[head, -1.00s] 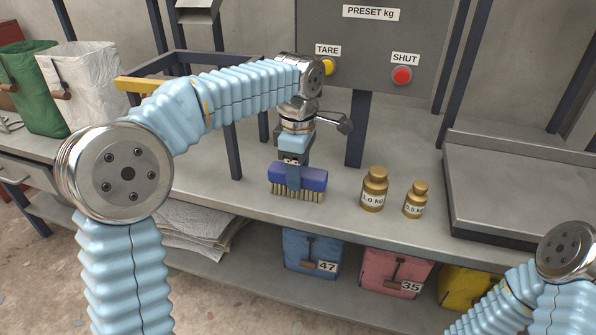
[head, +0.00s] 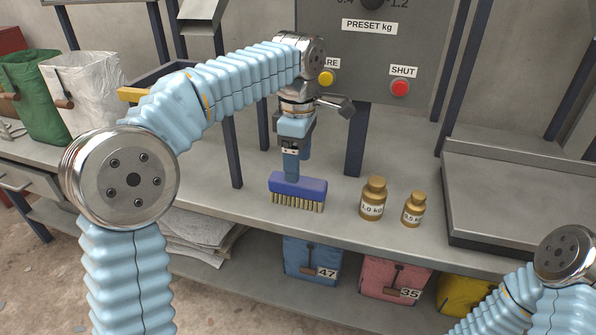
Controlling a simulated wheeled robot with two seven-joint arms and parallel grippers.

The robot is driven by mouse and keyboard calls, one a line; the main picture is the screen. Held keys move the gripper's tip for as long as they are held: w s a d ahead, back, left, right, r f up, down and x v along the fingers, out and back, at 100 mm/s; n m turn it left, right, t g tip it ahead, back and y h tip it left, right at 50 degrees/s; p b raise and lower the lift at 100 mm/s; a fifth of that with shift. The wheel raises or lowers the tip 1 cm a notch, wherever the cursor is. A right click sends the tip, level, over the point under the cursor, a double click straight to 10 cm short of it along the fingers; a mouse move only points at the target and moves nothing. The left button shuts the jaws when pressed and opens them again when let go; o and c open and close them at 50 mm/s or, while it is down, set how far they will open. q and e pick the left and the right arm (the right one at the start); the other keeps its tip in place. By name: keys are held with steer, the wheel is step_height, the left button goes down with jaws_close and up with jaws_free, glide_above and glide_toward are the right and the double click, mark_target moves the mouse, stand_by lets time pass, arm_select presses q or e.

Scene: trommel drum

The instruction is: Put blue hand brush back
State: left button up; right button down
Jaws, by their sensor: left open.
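The blue hand brush (head: 298,187) sits on the grey bench top near its front edge, bristles down. My left gripper (head: 291,175) is just above the brush, pointing down, with its fingers open. The fingertips are close to the top of the brush; I cannot tell whether they touch it. Part of my right arm shows at the lower right, but its gripper is out of the picture.
Two brass weights (head: 373,198) (head: 413,209) stand right of the brush. A grey control panel (head: 370,55) with yellow and red buttons rises behind. A flat grey tray (head: 520,190) lies at right. Blue, pink and yellow bags sit on the lower shelf.

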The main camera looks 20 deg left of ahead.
arm_select(q)
step_height(320, 180, up, 6)
steer(key=p, duration=0.1)
steer(key=shift+r, duration=0.25)
